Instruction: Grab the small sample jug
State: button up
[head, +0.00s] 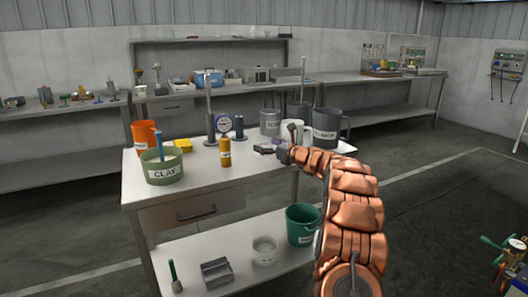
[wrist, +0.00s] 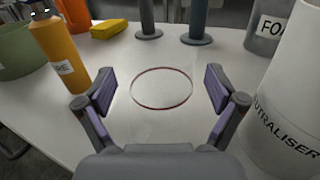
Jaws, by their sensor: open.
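My gripper (head: 268,149) is open and empty above the white work table, reaching in from the right. In the wrist view its two purple-padded fingers (wrist: 160,92) are spread wide. A thin reddish ring outline (wrist: 162,107) shows on the table surface between them. No jug is between the fingers. I cannot tell which vessel is the small sample jug. A white vessel marked NEUTRALISER (wrist: 285,110) stands close to the right finger.
Left on the table are a green CLAY tub (head: 163,174), an orange vessel (head: 143,133), a yellow bottle (head: 225,152) and a yellow block (head: 183,145). A grey vessel (head: 270,122) stands behind. A green bucket (head: 302,225) and small clear container (head: 264,250) sit on the lower shelf.

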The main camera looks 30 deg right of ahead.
jog(key=shift+w, duration=0.1)
jog(key=c, duration=1.2)
jog(key=shift+r, duration=0.1)
